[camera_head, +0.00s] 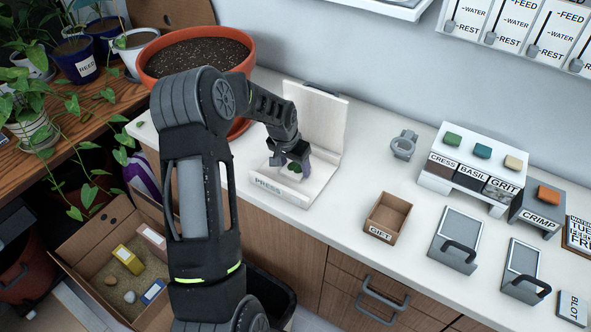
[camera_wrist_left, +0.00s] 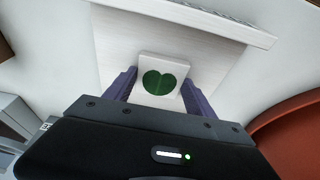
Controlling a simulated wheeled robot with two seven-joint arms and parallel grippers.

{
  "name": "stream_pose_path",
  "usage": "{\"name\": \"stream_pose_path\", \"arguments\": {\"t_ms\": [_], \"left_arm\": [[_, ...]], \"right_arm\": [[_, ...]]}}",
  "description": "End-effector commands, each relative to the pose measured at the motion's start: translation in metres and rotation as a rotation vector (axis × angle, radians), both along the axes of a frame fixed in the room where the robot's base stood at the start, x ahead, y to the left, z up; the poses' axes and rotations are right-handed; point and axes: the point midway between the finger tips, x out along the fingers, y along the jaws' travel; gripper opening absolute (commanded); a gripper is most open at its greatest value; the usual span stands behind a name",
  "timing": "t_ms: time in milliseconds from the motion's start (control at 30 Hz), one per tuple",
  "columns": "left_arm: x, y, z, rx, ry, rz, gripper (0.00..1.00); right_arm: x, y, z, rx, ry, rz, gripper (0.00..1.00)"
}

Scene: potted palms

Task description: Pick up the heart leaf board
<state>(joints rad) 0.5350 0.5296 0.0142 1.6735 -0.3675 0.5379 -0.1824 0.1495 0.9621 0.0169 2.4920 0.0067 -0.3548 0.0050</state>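The heart leaf board (camera_wrist_left: 159,82) is a small pale board with a dark green heart-shaped leaf. In the left wrist view it lies between the two purple fingers of my left gripper (camera_wrist_left: 160,92), with no clear gap at either edge. I cannot tell whether the fingers press on it. In the head view my left gripper (camera_head: 291,165) is down at the white press (camera_head: 268,187), and a bit of green leaf shows beside the fingers. The gripper hides most of the board there. My right gripper is not in view.
A large terracotta pot (camera_head: 148,66) stands close behind my left arm. A wooden GIFT box (camera_head: 387,217), a grey ring-shaped holder (camera_head: 404,144) and a labelled stand (camera_head: 436,183) are to the right. The counter between press and GIFT box is clear.

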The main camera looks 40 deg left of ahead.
Motion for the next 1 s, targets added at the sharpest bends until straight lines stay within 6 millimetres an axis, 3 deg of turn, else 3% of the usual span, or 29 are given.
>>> {"name": "stream_pose_path", "arguments": {"t_ms": [467,767,1000], "left_arm": [[0.0,0.0,0.0,0.0,0.0,0.0,0.24],[0.0,0.0,0.003,0.001,-0.001,0.0,0.23],[0.001,0.001,0.035,0.003,-0.005,0.0,0.23]], "right_arm": [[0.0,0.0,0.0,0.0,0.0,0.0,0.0],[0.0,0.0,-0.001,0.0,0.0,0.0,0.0],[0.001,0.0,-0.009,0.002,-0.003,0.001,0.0]]}}
